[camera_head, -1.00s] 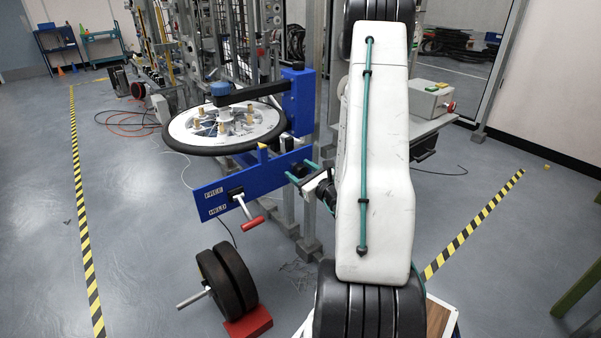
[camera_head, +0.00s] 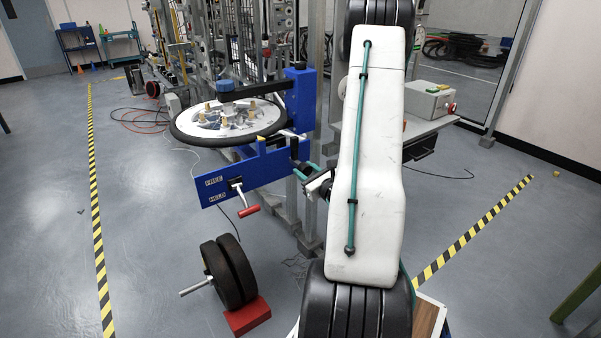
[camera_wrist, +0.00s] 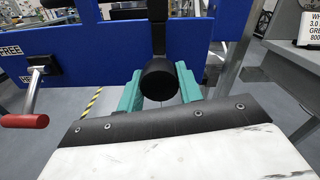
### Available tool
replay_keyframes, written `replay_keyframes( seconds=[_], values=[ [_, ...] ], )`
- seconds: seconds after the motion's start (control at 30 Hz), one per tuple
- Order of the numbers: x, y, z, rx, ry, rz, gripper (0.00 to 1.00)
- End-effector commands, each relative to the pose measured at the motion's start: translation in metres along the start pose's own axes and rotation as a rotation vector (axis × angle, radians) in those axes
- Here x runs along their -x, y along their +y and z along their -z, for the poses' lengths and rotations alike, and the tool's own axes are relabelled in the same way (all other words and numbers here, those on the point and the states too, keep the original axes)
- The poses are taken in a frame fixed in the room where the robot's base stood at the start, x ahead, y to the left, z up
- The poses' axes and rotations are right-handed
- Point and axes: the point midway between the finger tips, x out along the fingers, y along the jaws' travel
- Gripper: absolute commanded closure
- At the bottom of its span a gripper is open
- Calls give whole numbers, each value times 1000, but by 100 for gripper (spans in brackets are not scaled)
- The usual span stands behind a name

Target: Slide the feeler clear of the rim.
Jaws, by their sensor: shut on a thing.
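My gripper (camera_wrist: 159,88) has its two teal fingers on either side of a round black knob (camera_wrist: 159,77) on the blue fixture, and is closed on it. In the head view my gripper (camera_head: 309,169) is at the right end of the blue plate (camera_head: 215,190), partly hidden by my arm. The wheel (camera_head: 180,135), with a black tyre around its rim, lies flat above the plate. A small yellow tip (camera_head: 261,139), probably the feeler's, shows close to the tyre's near right edge. I cannot tell whether it touches.
A red-handled lever (camera_head: 249,210) sticks out from the plate by the FREE and HELD labels; it also shows in the wrist view (camera_wrist: 25,120). A black roller pair (camera_head: 230,272) and red block (camera_head: 247,317) are on the floor below.

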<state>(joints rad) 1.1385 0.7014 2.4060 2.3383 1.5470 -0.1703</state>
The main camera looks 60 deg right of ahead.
Motion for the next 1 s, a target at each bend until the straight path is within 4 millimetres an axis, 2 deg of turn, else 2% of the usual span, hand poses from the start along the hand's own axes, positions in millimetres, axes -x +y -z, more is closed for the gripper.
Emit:
replay_keyframes(
  seconds=[0.03, 0.07, 0.13, 0.47, 0.57, 0.8, 1.0],
  values=[
    [1, -2, 1, -1, 4, 9, 100],
    [1, -1, 1, -1, 4, 9, 62],
    [0, 0, 0, 0, 3, 6, 43],
    [1, 5, -1, 0, 0, -2, 43],
    [11, 5, -1, 0, 1, -2, 43],
    [53, 4, 0, -1, 2, 2, 43],
    [74, 3, 0, 0, 1, 2, 43]
  ],
)
